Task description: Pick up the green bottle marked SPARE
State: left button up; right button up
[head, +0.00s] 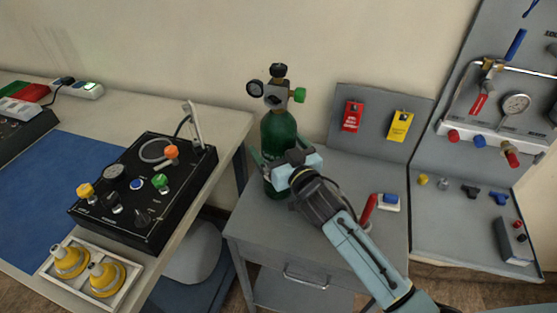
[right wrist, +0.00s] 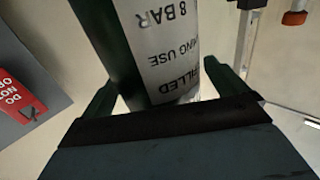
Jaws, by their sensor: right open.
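A dark green bottle (head: 279,127) with a regulator, gauge and green knob on top stands upright on the grey cabinet in the head view. In the right wrist view the bottle (right wrist: 108,45) carries a white label reading "8 BAR" with more text; I cannot read the word SPARE. My right gripper (head: 277,158) is at the bottle's lower body, its fingers open on either side. The right wrist view shows the bottle between the two green fingers (right wrist: 165,85); exact contact cannot be told. My left gripper is not in view.
A red and a yellow tag (head: 400,126) hang on a grey panel behind. A red-handled item (head: 369,208) lies right of the bottle on the cabinet (head: 262,222). The black control box (head: 130,215) stands on the left table. A gauge panel (head: 490,128) is at right.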

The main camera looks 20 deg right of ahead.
jog(key=c, duration=2)
jog(key=shift+w+r, duration=0.1)
jog(key=shift+r, duration=0.25)
jog(key=shift+c, duration=0.6)
